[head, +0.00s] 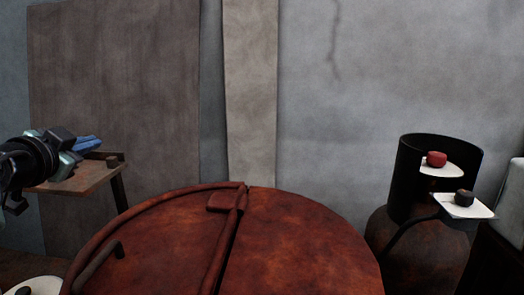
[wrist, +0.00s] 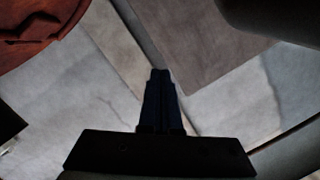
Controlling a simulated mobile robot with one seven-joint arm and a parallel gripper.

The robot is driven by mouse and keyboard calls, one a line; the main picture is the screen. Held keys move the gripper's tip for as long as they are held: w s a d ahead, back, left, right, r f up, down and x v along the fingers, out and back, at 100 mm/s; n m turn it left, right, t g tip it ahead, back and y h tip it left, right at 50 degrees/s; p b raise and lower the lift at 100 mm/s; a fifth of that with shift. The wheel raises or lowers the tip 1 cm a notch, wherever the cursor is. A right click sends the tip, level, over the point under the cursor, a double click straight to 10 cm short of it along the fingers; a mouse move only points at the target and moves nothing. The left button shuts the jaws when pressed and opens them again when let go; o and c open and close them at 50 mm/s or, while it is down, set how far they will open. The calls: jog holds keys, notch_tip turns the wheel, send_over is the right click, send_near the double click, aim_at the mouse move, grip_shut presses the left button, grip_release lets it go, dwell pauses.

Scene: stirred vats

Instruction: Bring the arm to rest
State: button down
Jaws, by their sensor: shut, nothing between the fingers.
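My gripper (head: 88,143) is at the left edge of the head view, in front of a small wooden side table (head: 82,181). Its blue fingers point to the right and are shut with nothing between them. In the wrist view my gripper (wrist: 160,75) shows as a dark shape with the fingers together. Part of my arm shows at the left edge of the head view.
A large round red-brown vat (head: 300,245) with a raised rim fills the lower middle. At right stand a black cylinder (head: 405,180) and two small white plates, one with a red object (head: 437,159), one with a dark object (head: 464,198). A grey wall (head: 380,80) is behind.

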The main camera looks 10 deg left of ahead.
jog(key=s+d+r+n+t+p, duration=0.1)
jog(key=d+r+t+p, duration=0.1)
jog(key=d+r, duration=0.45)
jog(key=s+d+r+t+h+p, duration=0.15)
jog(key=d+r, duration=0.25)
jog(key=d, duration=0.6)
jog(key=s+d+r+n+t+y+p, duration=0.1)
jog(key=d+r+t, duration=0.1)
jog(key=d+r, duration=0.5)
jog(key=s+d+r+n+t+h+p, duration=0.1)
jog(key=s+d+r+n+t, duration=0.1)
jog(key=s+d+r, duration=0.2)
jog(key=s+d+r+n+t+h+p, duration=0.1)
jog(key=s+d+r+t+p, duration=0.1)
jog(key=s+d, duration=0.8)
jog(key=s+r+t, duration=0.1)
jog(key=s+r, duration=0.1)
jog(key=s, duration=0.2)
jog(key=shift+s+d+r+n+t, duration=0.15)
jog(key=shift+d+n+t, duration=0.1)
jog(key=shift+n+t, duration=0.15)
